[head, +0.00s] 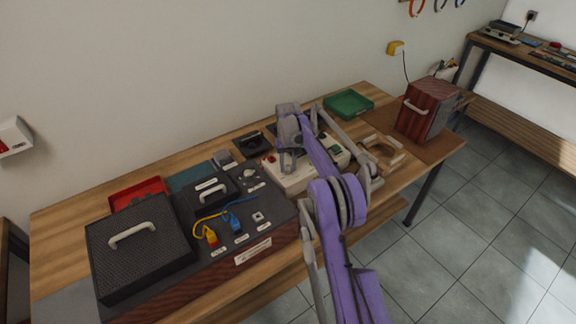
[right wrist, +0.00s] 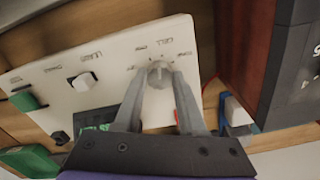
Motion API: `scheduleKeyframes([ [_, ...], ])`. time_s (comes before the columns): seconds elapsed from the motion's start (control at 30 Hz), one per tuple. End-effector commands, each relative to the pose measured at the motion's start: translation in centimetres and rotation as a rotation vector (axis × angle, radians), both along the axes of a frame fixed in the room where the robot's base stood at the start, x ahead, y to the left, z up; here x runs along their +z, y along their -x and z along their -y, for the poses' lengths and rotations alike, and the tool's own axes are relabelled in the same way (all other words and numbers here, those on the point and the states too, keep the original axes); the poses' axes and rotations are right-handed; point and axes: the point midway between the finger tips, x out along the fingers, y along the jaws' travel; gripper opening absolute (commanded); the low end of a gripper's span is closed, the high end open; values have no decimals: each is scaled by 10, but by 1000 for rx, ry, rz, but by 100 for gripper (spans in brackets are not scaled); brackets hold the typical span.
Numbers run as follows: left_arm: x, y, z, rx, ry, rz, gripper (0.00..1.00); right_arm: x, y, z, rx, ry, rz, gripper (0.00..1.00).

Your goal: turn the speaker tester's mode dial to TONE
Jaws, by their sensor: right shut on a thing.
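The speaker tester is a cream box (head: 297,182) on the workbench, partly hidden behind my purple right arm in the head view. Its white panel (right wrist: 118,60) fills much of the right wrist view. The mode dial (right wrist: 158,74) is a small grey knob on that panel, with printed labels around it too blurred to read for certain. My right gripper (right wrist: 158,85) is shut on the dial, one finger on each side. In the head view the right gripper (head: 286,170) is over the tester. Which label the dial points to I cannot tell. My left gripper is not in view.
A dark speaker with a handle (head: 140,250) and a control unit with blue and yellow leads (head: 225,215) stand left of the tester. A green tray (head: 348,104) and a reddish box with a handle (head: 428,112) are to the right. Open floor lies in front.

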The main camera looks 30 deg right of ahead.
Motion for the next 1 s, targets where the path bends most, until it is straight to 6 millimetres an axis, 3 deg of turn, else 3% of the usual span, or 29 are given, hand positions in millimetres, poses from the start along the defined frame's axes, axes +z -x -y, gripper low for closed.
scheduleKeyframes([
  [0.6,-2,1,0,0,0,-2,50,0,0,1,-581,0,0,0],
  [1.0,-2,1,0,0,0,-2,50,0,0,1,-876,0,1,0],
])
